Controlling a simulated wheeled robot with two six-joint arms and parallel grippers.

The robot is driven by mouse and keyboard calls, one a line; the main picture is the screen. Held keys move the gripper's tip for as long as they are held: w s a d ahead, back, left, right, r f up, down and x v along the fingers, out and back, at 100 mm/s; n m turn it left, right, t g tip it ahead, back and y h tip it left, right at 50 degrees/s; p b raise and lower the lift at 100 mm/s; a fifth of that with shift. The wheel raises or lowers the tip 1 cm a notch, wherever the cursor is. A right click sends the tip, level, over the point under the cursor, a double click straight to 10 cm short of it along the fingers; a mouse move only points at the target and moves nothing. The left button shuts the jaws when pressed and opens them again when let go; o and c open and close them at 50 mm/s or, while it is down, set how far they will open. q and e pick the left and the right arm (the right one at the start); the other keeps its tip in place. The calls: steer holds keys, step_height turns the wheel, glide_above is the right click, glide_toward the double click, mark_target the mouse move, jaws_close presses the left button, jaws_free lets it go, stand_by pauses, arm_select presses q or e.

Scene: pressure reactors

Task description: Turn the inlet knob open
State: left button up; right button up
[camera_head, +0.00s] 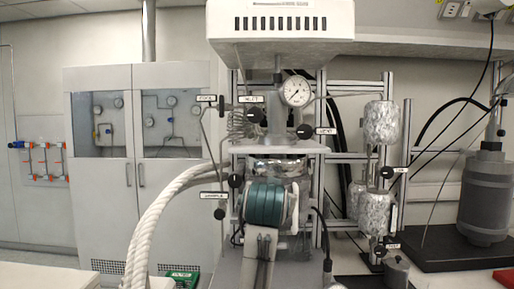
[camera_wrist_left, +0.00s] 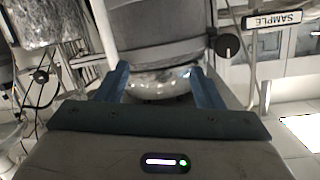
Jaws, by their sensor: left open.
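The inlet knob (camera_head: 254,115) is a small black round knob just below the INLET label (camera_head: 251,99). It sits on the upper left of the reactor head in the head view, left of the pressure gauge (camera_head: 296,91). My left gripper (camera_wrist_left: 160,68) shows in the left wrist view with its two blue fingers spread apart and nothing held between them. A grey cylinder with a shiny rounded metal part (camera_wrist_left: 160,83) lies beyond the fingers. The inlet knob is not seen in the wrist view. My right gripper is not in view.
The VENT knob (camera_head: 305,131) is right of the inlet knob. Another black knob (camera_head: 220,213) sits under the SAMPLE label; the wrist view shows a black knob (camera_wrist_left: 228,46) near that label. White braided hoses (camera_head: 160,215) curve at the left. Foil-wrapped cylinders (camera_head: 382,122) stand right.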

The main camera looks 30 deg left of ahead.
arm_select(q)
steer(key=n+t+y, duration=0.2)
glide_toward(255, 116)
steer(key=p+x, duration=0.3)
steer(key=x, duration=0.6)
steer(key=shift+w+a+r+p, duration=0.15)
steer(key=shift+w+p, duration=0.05)
steer(key=shift+p, duration=0.2)
steer(key=shift+x, duration=0.75)
steer(key=shift+c, duration=0.4)
steer(key=c, duration=0.9)
